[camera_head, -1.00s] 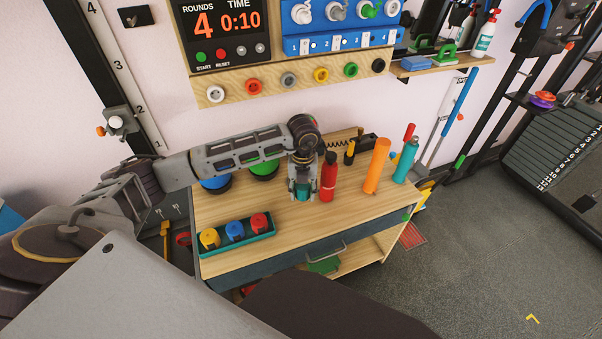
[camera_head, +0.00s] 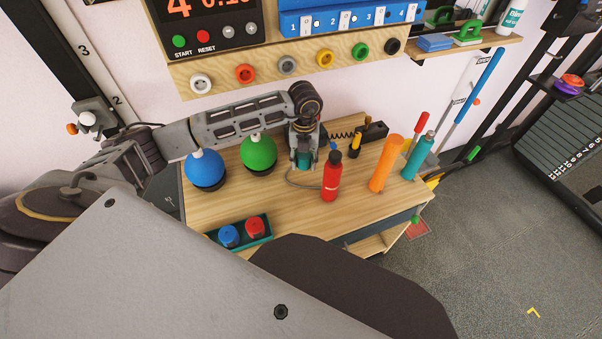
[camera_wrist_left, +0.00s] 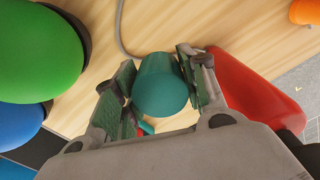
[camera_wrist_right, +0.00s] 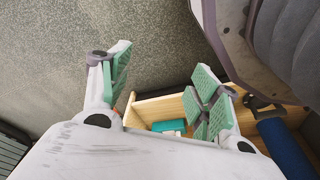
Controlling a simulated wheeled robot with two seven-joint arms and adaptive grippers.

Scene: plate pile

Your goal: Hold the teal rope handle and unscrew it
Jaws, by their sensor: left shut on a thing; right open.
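The teal handle (camera_wrist_left: 161,86) is a rounded cylinder standing between the fingers of my left gripper (camera_wrist_left: 158,82) in the left wrist view. My left gripper is shut on it. In the head view the gripper (camera_head: 303,160) is over the back of the wooden table, with the teal handle (camera_head: 304,161) partly hidden between its fingers. A thin grey cord (camera_wrist_left: 121,30) curves over the wood to behind the handle; where it ends is hidden. My right gripper (camera_wrist_right: 163,72) is open and empty, above the floor and a low wooden shelf, in the right wrist view.
A red bottle (camera_head: 331,180) stands close right of my left gripper. An orange cylinder (camera_head: 386,163) and teal bottle (camera_head: 419,156) are farther right. Green (camera_head: 258,152) and blue (camera_head: 204,167) balls are to the left. A teal tray (camera_head: 268,231) holds coloured pieces. The table's front middle is clear.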

